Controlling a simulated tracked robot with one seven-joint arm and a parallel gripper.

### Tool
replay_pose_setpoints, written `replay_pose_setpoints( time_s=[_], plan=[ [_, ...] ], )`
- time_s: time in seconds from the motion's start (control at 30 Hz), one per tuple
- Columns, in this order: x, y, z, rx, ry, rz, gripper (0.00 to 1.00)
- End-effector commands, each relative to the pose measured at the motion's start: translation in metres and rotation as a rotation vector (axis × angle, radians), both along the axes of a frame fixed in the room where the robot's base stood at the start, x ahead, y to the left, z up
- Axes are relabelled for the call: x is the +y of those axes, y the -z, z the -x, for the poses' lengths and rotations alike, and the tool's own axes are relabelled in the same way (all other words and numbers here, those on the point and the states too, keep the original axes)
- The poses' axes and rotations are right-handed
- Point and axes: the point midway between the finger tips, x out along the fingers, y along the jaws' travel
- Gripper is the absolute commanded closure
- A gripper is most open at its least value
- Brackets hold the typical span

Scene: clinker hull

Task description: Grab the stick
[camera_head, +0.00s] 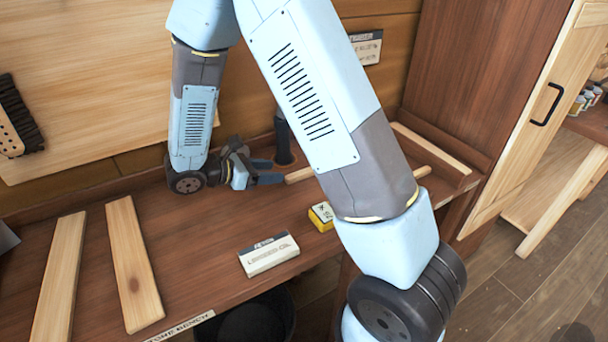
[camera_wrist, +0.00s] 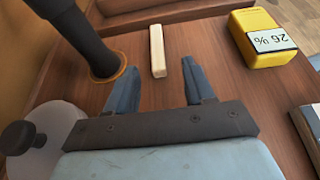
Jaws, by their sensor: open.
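The stick is a pale, square-edged piece of wood lying flat on the brown bench. In the wrist view the stick (camera_wrist: 157,48) points away from me, its near end roughly between the fingertips in the picture. My gripper (camera_wrist: 161,66) has two blue fingers spread apart, with nothing held. In the head view my gripper (camera_head: 274,171) is low over the bench, just left of the pale stick end (camera_head: 299,175). My arm covers what lies to its right. Another pale wood end shows past the arm; I cannot tell if it is the same piece.
A dark post with an orange ring (camera_wrist: 106,72) stands left of the gripper. A yellow box (camera_head: 321,217) and a white labelled carton (camera_head: 268,256) sit nearer the front edge. Two boards (camera_head: 133,262) (camera_head: 60,280) lie at left. The bench (camera_head: 205,235) between is clear.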

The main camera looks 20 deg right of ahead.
Motion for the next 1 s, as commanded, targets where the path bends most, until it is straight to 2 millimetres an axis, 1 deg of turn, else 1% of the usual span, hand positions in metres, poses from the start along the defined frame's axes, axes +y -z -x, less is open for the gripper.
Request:
replay_pose_setpoints(
  time_s=[0.03,0.1,0.3,0.4,0.6,0.8,0.9,1.0],
  plan=[
    [-0.009,0.004,-0.001,0.002,0.003,0.000,0.47],
    [-0.021,0.008,-0.004,0.002,0.005,0.001,0.47],
    [-0.048,0.020,-0.010,0.000,0.003,-0.001,0.47],
    [-0.057,0.024,-0.011,0.000,0.003,-0.001,0.47],
    [-0.066,0.028,-0.014,0.002,0.004,-0.001,0.47],
    [-0.088,0.039,-0.025,0.002,0.006,-0.001,0.47],
    [-0.098,0.044,-0.027,0.001,0.004,-0.001,0.47],
    [-0.104,0.046,-0.029,0.001,0.004,-0.002,0.47]
  ],
)
